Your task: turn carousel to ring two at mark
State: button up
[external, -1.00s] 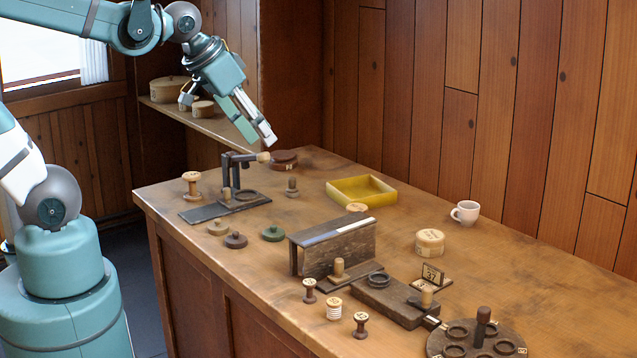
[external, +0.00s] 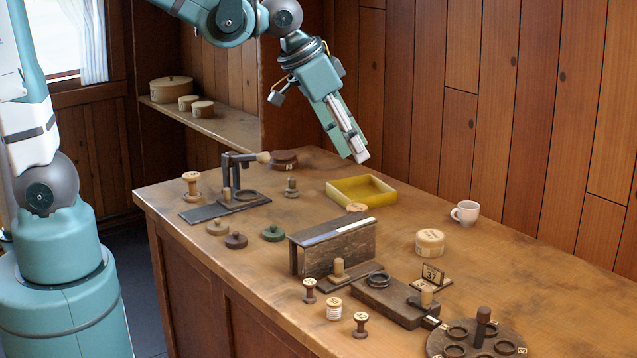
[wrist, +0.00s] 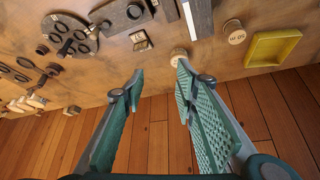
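The carousel (external: 480,352) is a dark round disc at the bottom right of the external view, partly cut off by the frame edge. It carries several dark rings, small pale tags at its rim and an upright dark knob (external: 483,322). In the wrist view the carousel (wrist: 70,38) is at the upper left. I cannot read which ring is at which mark. My gripper (external: 360,158) is in the air above the far side of the bench, well away from the carousel. In the wrist view its fingers (wrist: 160,70) are apart with nothing between them.
A yellow tray (external: 345,197), a white cup (external: 466,212) and a round pale box (external: 430,242) stand on the bench. A dark block (external: 395,303) with a handle and a card stand marked 37 (external: 432,276) are beside the carousel. A plank wall runs behind.

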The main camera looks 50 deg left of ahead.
jog(key=w+d+f+m+g+p, duration=0.1)
jog(key=d+f, duration=0.2)
jog(key=d, duration=0.6)
jog(key=w+d+f+m+p, duration=0.1)
jog(key=d+f, duration=0.1)
jog(key=d, duration=0.8)
jog(key=m+g+h+p, duration=0.1)
jog(key=m+p, duration=0.1)
send_near(472, 300)
jog(key=shift+w+d+f, duration=0.15)
jog(key=shift+w+f, duration=0.1)
jog(key=shift+f, duration=0.2)
jog(key=shift+w+f, duration=0.1)
jog(key=shift+f, duration=0.1)
jog(key=shift+x, duration=3.65)
grip_shut()
